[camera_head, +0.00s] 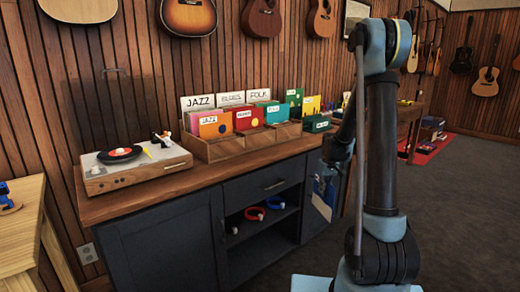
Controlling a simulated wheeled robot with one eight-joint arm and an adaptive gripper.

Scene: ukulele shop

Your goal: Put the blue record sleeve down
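A flat sleeve-like panel with blue and white on it (325,188) hangs upright in front of the right end of the dark cabinet, partly behind my arm. I take it for the blue record sleeve, but it is small and dark here. My gripper (333,162) seems to be the dark part just above it, mostly hidden by my arm. Its fingers are not clear, so I cannot tell whether they touch or grip the panel.
A turntable (130,172) with a black record stands at the left of the wooden counter (140,204). The cabinet's open shelf (262,248) holds small red and blue items. A wooden table (22,235) is at left. Dark floor (460,220) is open at right.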

